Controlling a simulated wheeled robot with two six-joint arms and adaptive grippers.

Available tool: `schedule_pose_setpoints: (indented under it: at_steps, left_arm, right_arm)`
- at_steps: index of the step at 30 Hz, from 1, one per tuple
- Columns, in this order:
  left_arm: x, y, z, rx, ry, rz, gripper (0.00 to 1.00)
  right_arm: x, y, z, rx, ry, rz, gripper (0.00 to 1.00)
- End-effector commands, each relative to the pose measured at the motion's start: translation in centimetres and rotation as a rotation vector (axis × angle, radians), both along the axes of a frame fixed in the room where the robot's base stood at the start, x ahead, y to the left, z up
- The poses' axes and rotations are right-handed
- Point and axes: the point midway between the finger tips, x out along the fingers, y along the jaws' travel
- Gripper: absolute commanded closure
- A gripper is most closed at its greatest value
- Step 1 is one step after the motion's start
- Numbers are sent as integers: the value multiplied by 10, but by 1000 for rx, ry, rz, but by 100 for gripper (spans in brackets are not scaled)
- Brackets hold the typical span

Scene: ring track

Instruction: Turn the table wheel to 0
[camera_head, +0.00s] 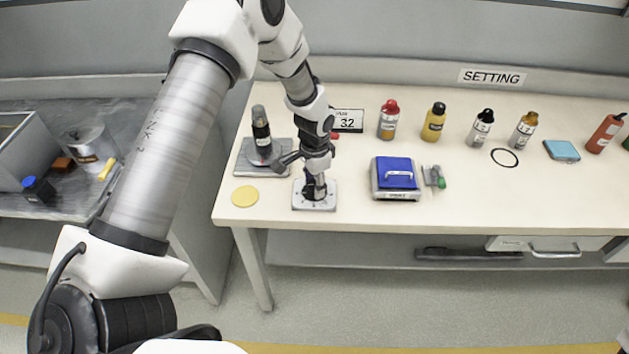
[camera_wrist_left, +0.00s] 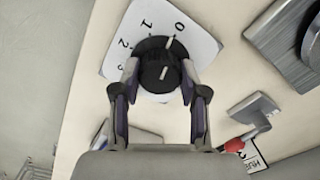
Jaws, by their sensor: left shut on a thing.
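The table wheel is a black knob (camera_wrist_left: 154,70) on a white plate (camera_wrist_left: 206,45) printed with the digits 0, 1 and 2. In the head view the plate (camera_head: 327,203) lies near the table's front edge, and my arm hides most of the knob. White marks show on the knob; the upper one points between 1 and 0, nearer 0. My left gripper (camera_head: 314,190) reaches down onto the knob. In the left wrist view, the left gripper's fingers (camera_wrist_left: 158,78) are shut on the knob from both sides. My right gripper is not in view.
A grey stand with a dark bottle (camera_head: 260,135) is just left of the wheel, and a yellow disc (camera_head: 245,196) lies nearer the edge. A blue-topped scale (camera_head: 395,173) is to the right. The right front table is clear.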

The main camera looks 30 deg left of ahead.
Motion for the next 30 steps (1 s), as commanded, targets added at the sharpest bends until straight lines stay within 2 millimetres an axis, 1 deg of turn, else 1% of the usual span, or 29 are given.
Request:
schedule_pose_setpoints:
  at_steps: [9, 21, 22, 23, 24, 30]
  left_arm:
    - [0, 0, -1, 0, 0, -85, 92]
    - [0, 0, -1, 0, 1, -92, 92]
    - [0, 0, -1, 0, 1, -92, 50]
    - [0, 0, -1, 0, 1, -92, 39]
    - [0, 0, -1, 0, 1, -91, 32]
    - [0, 0, 0, 0, 0, -91, 32]
  right_arm:
    - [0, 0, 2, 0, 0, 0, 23]
    - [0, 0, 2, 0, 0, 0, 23]
    - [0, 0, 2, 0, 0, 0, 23]
    - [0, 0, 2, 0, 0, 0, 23]
    - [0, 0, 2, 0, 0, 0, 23]
    - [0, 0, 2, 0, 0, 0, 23]
